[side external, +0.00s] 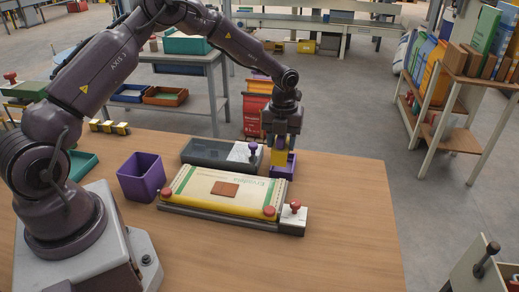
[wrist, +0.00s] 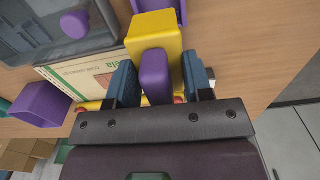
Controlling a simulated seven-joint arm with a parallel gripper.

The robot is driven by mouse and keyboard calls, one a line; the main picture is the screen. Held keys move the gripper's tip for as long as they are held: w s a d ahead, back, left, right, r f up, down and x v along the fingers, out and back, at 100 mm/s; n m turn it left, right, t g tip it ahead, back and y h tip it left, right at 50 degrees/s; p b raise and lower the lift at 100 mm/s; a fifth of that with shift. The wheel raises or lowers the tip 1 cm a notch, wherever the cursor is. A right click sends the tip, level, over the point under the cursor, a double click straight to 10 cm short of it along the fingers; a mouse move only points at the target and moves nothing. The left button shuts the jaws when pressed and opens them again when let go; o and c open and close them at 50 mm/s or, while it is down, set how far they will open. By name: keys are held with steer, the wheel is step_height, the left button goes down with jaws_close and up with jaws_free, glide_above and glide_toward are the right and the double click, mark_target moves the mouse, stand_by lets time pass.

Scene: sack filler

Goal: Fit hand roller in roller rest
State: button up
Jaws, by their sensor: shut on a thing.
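The hand roller has a yellow block-like body (side external: 279,146) and a purple handle. In the wrist view the yellow body (wrist: 154,33) sits beyond the handle, and the handle (wrist: 155,78) stands between my gripper's two blue fingers (wrist: 155,84). My gripper (side external: 281,141) points down and is shut on the hand roller. The roller rest (side external: 284,170) is a purple open holder on the table, directly below or around the roller's lower end. Part of the rest (wrist: 160,4) shows at the top edge of the wrist view. I cannot tell whether the roller touches its floor.
A sack (side external: 215,193) with a brown patch lies on a dark base with red knobs, left and nearer the camera. A dark grey tray (side external: 205,153) with a purple knob is left of the rest. A purple bin (side external: 141,178) stands farther left. The table's right side is clear.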

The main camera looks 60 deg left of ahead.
steer(key=shift+w+a+f, duration=0.65)
steer(key=shift+w, duration=0.15)
steer(key=shift+w+a+f, duration=0.6)
steer(key=shift+w, duration=0.15)
steer(key=shift+f, duration=0.1)
steer(key=shift+f, duration=1.4)
steer(key=o, duration=1)
